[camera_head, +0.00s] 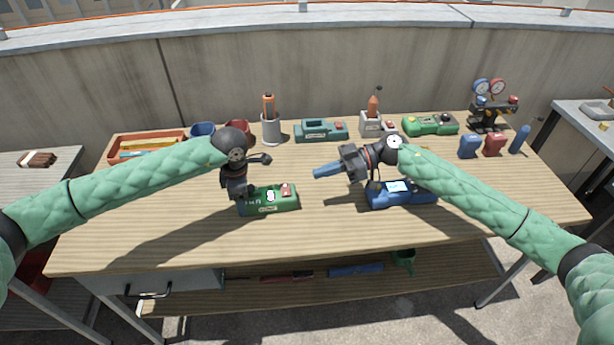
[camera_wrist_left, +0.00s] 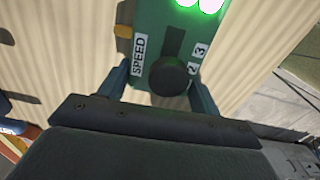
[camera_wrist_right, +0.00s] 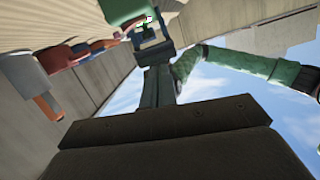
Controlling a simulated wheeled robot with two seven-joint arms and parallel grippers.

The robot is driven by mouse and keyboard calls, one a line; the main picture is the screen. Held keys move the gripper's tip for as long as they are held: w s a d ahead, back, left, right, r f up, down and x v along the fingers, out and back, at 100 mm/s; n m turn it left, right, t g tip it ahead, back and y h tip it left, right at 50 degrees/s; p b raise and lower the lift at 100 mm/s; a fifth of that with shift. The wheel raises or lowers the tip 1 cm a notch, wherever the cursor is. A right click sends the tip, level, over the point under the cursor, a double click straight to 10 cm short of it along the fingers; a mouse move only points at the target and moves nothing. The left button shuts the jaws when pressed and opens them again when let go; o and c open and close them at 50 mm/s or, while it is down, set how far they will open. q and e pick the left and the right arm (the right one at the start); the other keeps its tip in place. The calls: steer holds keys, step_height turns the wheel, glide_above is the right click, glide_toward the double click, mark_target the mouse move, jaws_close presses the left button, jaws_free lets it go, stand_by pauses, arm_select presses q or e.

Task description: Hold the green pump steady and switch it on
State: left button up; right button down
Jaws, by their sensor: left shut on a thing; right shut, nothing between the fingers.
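The green pump (camera_head: 268,207) stands on the bench left of centre, with a small white display and a red part on top. In the left wrist view, the pump (camera_wrist_left: 152,28) shows a SPEED label, a black round knob (camera_wrist_left: 169,76) and bright green lights (camera_wrist_left: 205,4) at the top edge. My left gripper (camera_head: 241,196) is shut on its left end, one finger on each side. My right gripper (camera_head: 318,171) is shut and empty, its blue fingers pointing left above the bench, to the right of the pump and apart from it.
A blue device (camera_head: 385,200) stands below my right wrist. A teal device (camera_head: 320,131) and another green device (camera_head: 430,124) stand at the back. A grey holder (camera_head: 271,130) and a gauge set (camera_head: 490,105) are there too. The bench's front strip is clear.

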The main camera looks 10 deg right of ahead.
steer(key=shift+v, duration=1)
arm_select(q)
steer(key=o, duration=1.5)
steer(key=shift+o, duration=0.4)
steer(key=shift+o, duration=0.8)
steer(key=shift+r, duration=0.15)
